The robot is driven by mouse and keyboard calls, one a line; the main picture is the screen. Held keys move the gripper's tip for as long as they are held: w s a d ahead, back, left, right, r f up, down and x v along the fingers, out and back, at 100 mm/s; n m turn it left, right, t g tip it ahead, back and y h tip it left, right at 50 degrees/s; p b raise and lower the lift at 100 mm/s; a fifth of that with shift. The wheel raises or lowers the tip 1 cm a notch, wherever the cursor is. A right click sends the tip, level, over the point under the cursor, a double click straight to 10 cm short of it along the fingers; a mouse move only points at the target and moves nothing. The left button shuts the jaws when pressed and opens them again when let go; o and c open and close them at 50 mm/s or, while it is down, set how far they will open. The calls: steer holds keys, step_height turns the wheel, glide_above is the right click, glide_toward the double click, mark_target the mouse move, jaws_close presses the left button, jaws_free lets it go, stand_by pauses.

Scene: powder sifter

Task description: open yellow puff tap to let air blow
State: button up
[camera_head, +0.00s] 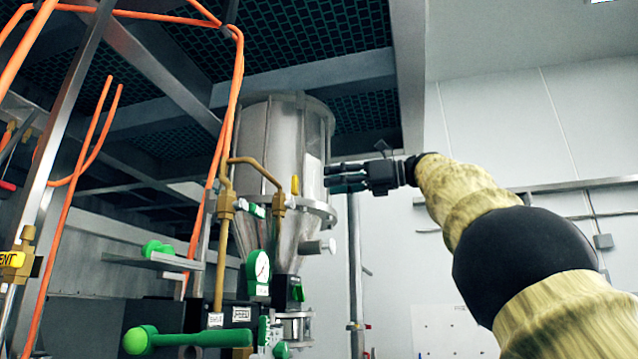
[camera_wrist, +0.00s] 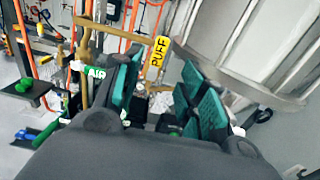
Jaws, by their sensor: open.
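The yellow puff tap handle (camera_head: 295,185) stands upright on a brass pipe fitting in front of the steel sifter vessel in the head view. In the wrist view the yellow handle (camera_wrist: 158,52) bears the word PUFF and appears just beyond and between my fingertips. My gripper (camera_head: 328,177) is open and empty, its fingers pointing left, just right of the handle in the head view. In the wrist view its two teal-padded fingers (camera_wrist: 162,68) spread either side of the handle, with no contact visible. The tap's lower body is partly hidden by the fingers.
The steel vessel (camera_head: 285,140) stands close by the tap. Orange hoses (camera_head: 236,90) hang at left. The white wall side at right is mostly clear.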

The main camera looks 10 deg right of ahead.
steer(key=v, duration=0.3)
stand_by(0.6)
